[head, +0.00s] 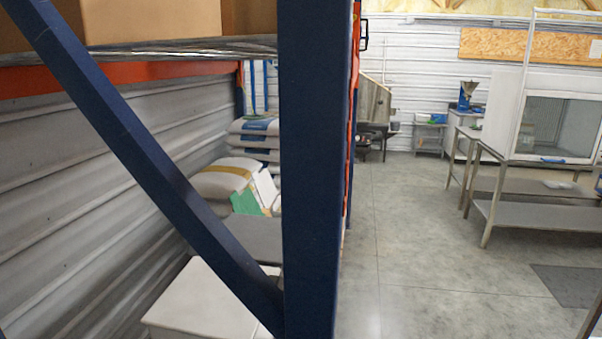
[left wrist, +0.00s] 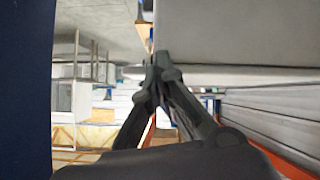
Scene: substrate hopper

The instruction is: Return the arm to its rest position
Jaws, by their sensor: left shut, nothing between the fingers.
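My left gripper (left wrist: 153,70) shows in the left wrist view. Its two dark fingers meet at the tips and hold nothing. A broad grey surface (left wrist: 240,35) fills the upper right of that view, near the fingertips; I cannot tell whether they touch it. The left wrist picture appears upside down. Neither gripper nor arm shows in the head view.
A blue rack post (head: 309,170) and diagonal brace (head: 150,165) stand close ahead. Behind them are stacked sacks (head: 224,178) and a white box (head: 208,300). Steel tables (head: 530,212) stand at the right. The middle floor (head: 400,240) is clear.

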